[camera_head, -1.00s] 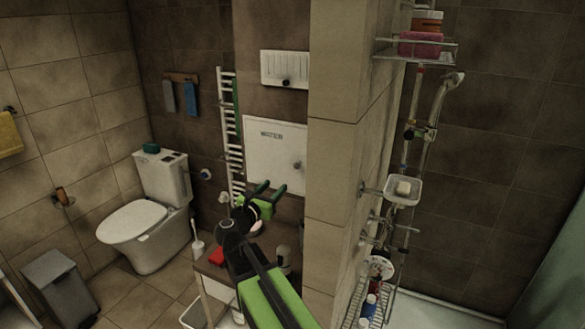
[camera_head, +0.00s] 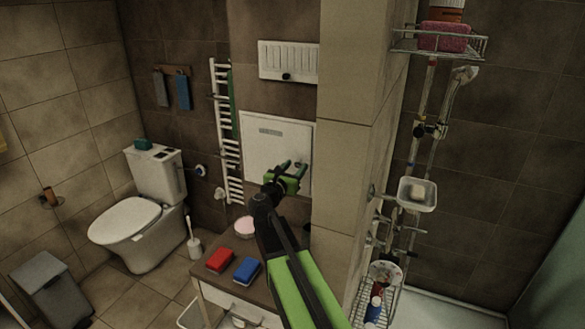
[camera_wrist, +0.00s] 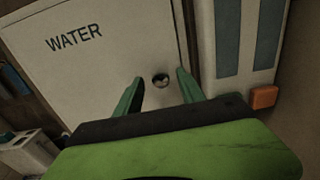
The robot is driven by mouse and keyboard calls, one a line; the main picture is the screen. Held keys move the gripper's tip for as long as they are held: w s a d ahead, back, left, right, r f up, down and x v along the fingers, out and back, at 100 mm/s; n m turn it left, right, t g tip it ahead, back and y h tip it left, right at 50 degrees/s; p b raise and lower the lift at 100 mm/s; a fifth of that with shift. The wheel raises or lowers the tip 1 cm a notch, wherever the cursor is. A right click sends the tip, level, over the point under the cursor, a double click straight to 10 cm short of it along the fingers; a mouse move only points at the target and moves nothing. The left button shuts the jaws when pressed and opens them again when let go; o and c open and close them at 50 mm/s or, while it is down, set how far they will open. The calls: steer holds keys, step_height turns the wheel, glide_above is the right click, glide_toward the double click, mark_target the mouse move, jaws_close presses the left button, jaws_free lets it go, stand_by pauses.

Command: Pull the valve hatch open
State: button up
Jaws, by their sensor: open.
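The valve hatch (camera_head: 262,150) is a white square panel on the tiled wall, and it looks shut. In the wrist view the hatch (camera_wrist: 90,85) fills the upper left and bears the word WATER. Its small round metal knob (camera_wrist: 161,81) sits near its right edge. My gripper (camera_head: 292,166) is in front of the hatch's right part. In the wrist view the open green fingers of my gripper (camera_wrist: 160,75) stand on either side of the knob, with gaps to it. I cannot tell how far the tips reach. In the head view my gripper largely hides the knob.
A white vented box (camera_head: 287,45) with a dark knob hangs above the hatch. A tiled wall corner (camera_head: 342,150) stands close right. Below is a cabinet with a red sponge (camera_head: 219,260) and a blue sponge (camera_head: 247,270). A towel radiator (camera_head: 226,130) is left.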

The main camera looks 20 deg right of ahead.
jaws_close()
stand_by(1.3)
